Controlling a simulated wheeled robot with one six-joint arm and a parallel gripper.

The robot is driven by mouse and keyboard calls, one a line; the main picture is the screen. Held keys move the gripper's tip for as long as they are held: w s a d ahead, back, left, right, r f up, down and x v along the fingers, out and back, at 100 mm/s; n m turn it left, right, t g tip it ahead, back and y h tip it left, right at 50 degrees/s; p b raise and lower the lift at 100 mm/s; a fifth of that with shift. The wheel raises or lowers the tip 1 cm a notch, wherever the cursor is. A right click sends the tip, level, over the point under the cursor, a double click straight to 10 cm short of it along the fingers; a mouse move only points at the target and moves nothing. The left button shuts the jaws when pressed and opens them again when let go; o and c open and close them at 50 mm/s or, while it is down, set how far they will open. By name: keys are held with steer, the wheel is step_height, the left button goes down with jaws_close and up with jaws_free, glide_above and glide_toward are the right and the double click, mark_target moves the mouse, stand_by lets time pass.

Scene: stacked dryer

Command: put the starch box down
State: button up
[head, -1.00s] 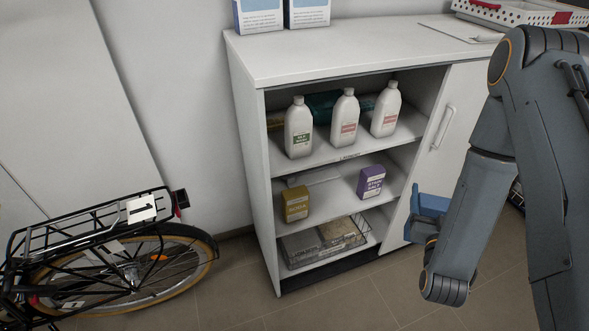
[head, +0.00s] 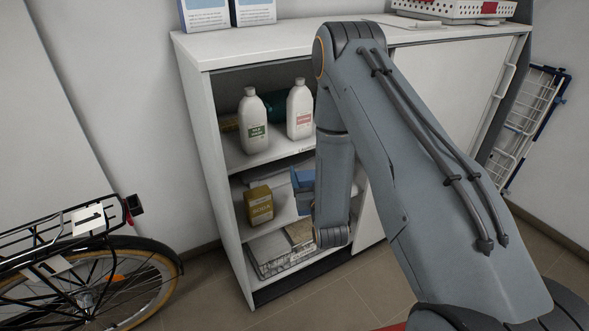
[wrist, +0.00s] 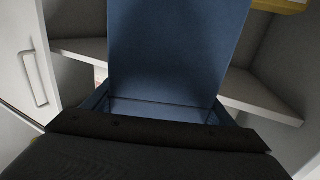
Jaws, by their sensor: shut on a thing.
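The starch box (wrist: 180,50) appears as a large plain blue face filling the middle of the wrist view; no label on it shows. My gripper (head: 304,200) is shut on it. In the head view my gripper is in front of the right part of the cabinet's middle shelf, and only a small blue part of the box (head: 302,178) shows beside my arm. Behind the box in the wrist view is a pale shelf (wrist: 262,95). The box hides most of that shelf. I cannot tell whether the box touches it.
A yellow-brown soda box (head: 259,206) stands on the middle shelf's left. White bottles (head: 254,125) stand on the shelf above, a wire basket (head: 272,258) below. The cabinet door's handle (wrist: 34,78) shows at left in the wrist view. A bicycle (head: 85,265) stands left.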

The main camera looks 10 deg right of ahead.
steer(key=w+f+h+b, duration=0.1)
steer(key=w+f+b, duration=0.4)
steer(key=w, duration=0.5)
steer(key=w+f+b, duration=0.4)
steer(key=w+b, duration=0.4)
steer(key=w, duration=0.2)
step_height(320, 180, down, 6)
steer(key=b, duration=0.4)
steer(key=shift+f+m, duration=0.2)
steer(key=shift+m, duration=0.1)
steer(key=shift+f+b, duration=0.3)
steer(key=shift+f, duration=0.25)
steer(key=o, duration=2)
